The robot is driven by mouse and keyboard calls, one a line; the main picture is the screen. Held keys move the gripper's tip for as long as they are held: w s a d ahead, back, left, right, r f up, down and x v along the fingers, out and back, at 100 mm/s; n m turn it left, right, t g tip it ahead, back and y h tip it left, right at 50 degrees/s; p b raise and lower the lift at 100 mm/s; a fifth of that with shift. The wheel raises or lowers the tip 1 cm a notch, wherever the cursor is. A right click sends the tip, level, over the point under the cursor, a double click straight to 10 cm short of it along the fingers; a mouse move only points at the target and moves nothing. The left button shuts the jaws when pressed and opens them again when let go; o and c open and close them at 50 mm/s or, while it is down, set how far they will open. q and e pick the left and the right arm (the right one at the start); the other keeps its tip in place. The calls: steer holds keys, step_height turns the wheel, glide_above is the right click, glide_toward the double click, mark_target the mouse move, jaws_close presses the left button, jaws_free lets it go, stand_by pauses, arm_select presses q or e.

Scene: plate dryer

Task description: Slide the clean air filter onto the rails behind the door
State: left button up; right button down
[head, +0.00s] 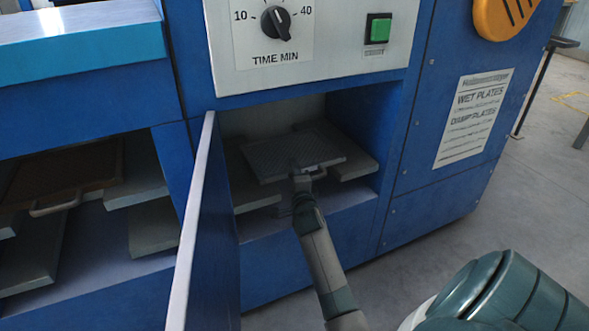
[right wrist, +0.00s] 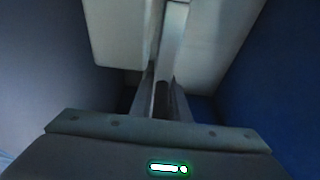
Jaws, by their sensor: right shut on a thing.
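A grey mesh air filter (head: 285,155) lies roughly flat inside the compartment behind the open blue door (head: 205,235). Its side edges lie over the left rail (head: 252,192) and right rail (head: 355,168); whether it rests on them or sits just above, I cannot tell. Its front handle (head: 319,174) faces out. My right gripper (head: 302,178) is shut on the handle at the filter's front edge. In the right wrist view its fingers (right wrist: 163,92) point in toward pale surfaces, and the grip itself is dim. My left gripper is not in view.
An open bay at the left holds a brown, dirty-looking filter (head: 70,175) with a handle, on pale shelves. The door stands open left of my right arm. A control panel (head: 325,40) with a dial and green button is above.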

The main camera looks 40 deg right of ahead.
steer(key=c, duration=1.6)
jaws_free()
